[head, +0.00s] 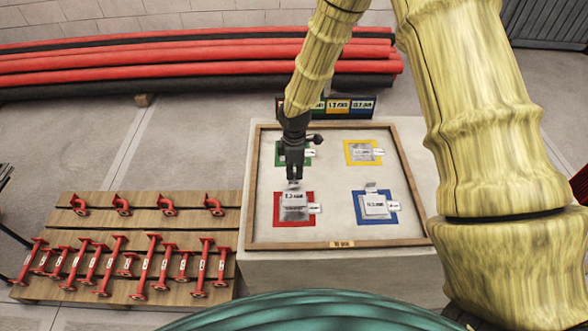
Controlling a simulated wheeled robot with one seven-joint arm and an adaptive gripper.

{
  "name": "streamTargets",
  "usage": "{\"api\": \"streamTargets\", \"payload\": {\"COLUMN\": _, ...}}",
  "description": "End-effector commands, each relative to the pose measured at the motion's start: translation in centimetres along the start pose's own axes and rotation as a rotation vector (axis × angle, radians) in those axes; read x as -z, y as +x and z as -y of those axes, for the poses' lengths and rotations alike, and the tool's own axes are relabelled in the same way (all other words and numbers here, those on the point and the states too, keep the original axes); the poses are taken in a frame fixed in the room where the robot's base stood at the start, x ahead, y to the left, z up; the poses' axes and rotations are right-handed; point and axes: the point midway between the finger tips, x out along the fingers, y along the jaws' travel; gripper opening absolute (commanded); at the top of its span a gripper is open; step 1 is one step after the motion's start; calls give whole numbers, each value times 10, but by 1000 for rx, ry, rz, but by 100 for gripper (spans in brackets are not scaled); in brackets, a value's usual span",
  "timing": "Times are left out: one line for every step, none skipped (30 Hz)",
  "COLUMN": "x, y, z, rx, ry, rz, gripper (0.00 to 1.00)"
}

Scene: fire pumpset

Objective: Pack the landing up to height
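My gripper (294,176) points down over the near left part of a framed tray (330,244), at the far edge of the red square (282,222). A grey labelled shim plate (295,206) lies on the red square, its upright tab close to my fingertips. I cannot tell whether the fingers touch or grip that tab. Similar plates lie on the blue square (375,206) and the yellow square (363,152). The green square (281,158) is partly hidden behind my gripper. The plates' printed sizes are too small to read surely.
A dark rack with coloured labels (345,106) stands behind the tray. A wooden pallet (140,225) with several red pipe pieces lies to the left. Long red and black pipes (180,60) lie along the back. The middle of the tray is clear.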

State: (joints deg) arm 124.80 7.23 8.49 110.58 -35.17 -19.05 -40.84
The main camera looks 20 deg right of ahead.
Motion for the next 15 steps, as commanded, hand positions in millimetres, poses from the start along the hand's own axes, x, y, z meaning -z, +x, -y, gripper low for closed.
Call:
{"api": "streamTargets", "payload": {"x": 1, "y": 6, "z": 0, "rx": 0, "ry": -1, "rz": 0, "gripper": 0}}
{"api": "streamTargets", "payload": {"x": 1, "y": 8, "z": 0, "rx": 0, "ry": -1, "rz": 1, "gripper": 0}}
{"api": "streamTargets", "payload": {"x": 1, "y": 11, "z": 0, "rx": 0, "ry": -1, "rz": 1, "gripper": 0}}
{"api": "streamTargets", "payload": {"x": 1, "y": 14, "z": 0, "rx": 0, "ry": -1, "rz": 1, "gripper": 0}}
{"api": "streamTargets", "payload": {"x": 1, "y": 16, "z": 0, "rx": 0, "ry": -1, "rz": 1, "gripper": 0}}
{"api": "streamTargets", "payload": {"x": 1, "y": 19, "z": 0, "rx": 1, "ry": -2, "rz": 1, "gripper": 0}}
{"api": "streamTargets", "payload": {"x": 1, "y": 21, "z": 0, "rx": 1, "ry": -1, "rz": 1, "gripper": 0}}
{"api": "streamTargets", "payload": {"x": 1, "y": 24, "z": 0, "rx": 1, "ry": -2, "rz": 1, "gripper": 0}}
{"api": "streamTargets", "payload": {"x": 1, "y": 27, "z": 0, "rx": 1, "ry": -2, "rz": 1, "gripper": 0}}
{"api": "streamTargets", "payload": {"x": 1, "y": 29, "z": 0, "rx": 1, "ry": -2, "rz": 1, "gripper": 0}}
{"api": "streamTargets", "payload": {"x": 1, "y": 31, "z": 0, "rx": 1, "ry": -2, "rz": 1, "gripper": 0}}
{"api": "streamTargets", "payload": {"x": 1, "y": 34, "z": 0, "rx": 0, "ry": -2, "rz": 1, "gripper": 0}}
{"api": "streamTargets", "payload": {"x": 1, "y": 36, "z": -1, "rx": 0, "ry": -2, "rz": 1, "gripper": 0}}
{"api": "streamTargets", "payload": {"x": 1, "y": 38, "z": -1, "rx": 0, "ry": -2, "rz": 1, "gripper": 0}}
{"api": "streamTargets", "payload": {"x": 1, "y": 40, "z": -1, "rx": 0, "ry": -2, "rz": 1, "gripper": 0}}
